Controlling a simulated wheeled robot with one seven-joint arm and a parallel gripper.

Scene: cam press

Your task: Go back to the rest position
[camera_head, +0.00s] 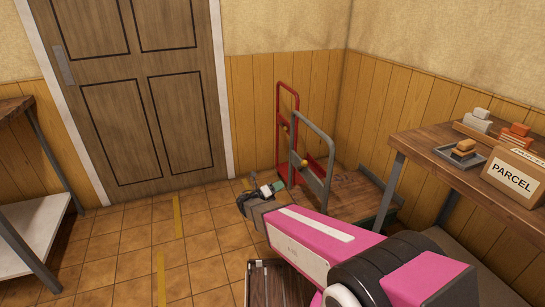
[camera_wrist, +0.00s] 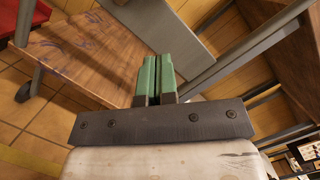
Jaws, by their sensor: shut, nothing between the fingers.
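My gripper (camera_head: 278,186) is held out in front of me on the pink arm, in the middle of the head view. Its green fingertips appear in front of the trolleys in that picture. In the wrist view my gripper (camera_wrist: 157,76) shows its two green fingers side by side and pressed together, with nothing between them. A flatbed trolley with a wooden deck (camera_wrist: 95,50) lies beyond the fingers there. The fingers look apart from it, though the exact distance cannot be told.
The grey-handled flatbed trolley (camera_head: 350,192) and a red-framed trolley (camera_head: 279,115) stand near the corner. A workbench (camera_head: 425,140) at the right carries a parcel box (camera_head: 512,178) and a small tray (camera_head: 444,153). A shelved table (camera_head: 14,107) stands left. Tiled floor before the door (camera_head: 150,95) is clear.

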